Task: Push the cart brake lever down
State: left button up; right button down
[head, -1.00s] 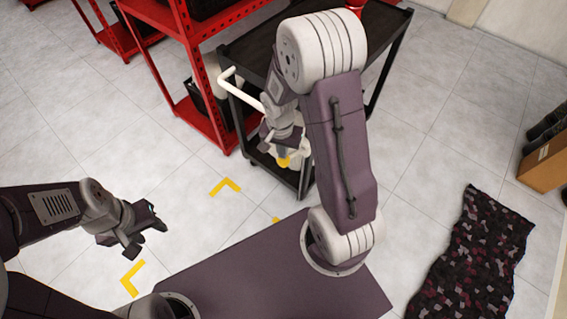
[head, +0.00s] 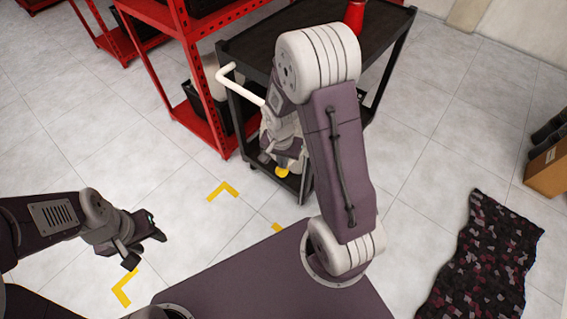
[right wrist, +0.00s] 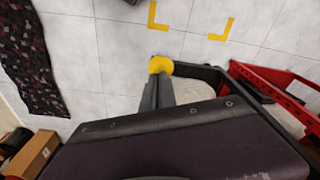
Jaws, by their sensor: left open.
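The black cart (head: 262,48) stands ahead with a white handle (head: 240,85) at its left end. A yellow brake lever tip (head: 282,172) sits low at the cart's near corner; it also shows in the right wrist view (right wrist: 161,65). My right gripper (head: 285,153) is just above the yellow tip, partly hidden by my right arm. In the right wrist view dark bars reach toward the tip; contact and the jaw opening are unclear. My left gripper (head: 148,240) is open and empty over the floor at the left.
A red shelf rack (head: 190,60) stands close left of the cart. A red object (head: 355,15) stands on the cart's top. Yellow floor marks (head: 222,190) lie on the tiles. A patterned cloth (head: 480,260) and a cardboard box (head: 548,170) are at the right.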

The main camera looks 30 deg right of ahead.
jog(key=shift+f, duration=0.6)
pick_arm(q)
jog(key=shift+f, duration=0.35)
pick_arm(e)
jog(key=shift+r, duration=0.1)
pick_arm(q)
notch_tip(320, 180, up, 3)
jog(key=p, duration=0.3)
pick_arm(e)
notch_tip(320, 180, up, 10)
jog(key=s+a, duration=0.2)
jog(key=shift+s+a, duration=0.35)
jog(key=shift+a, duration=0.05)
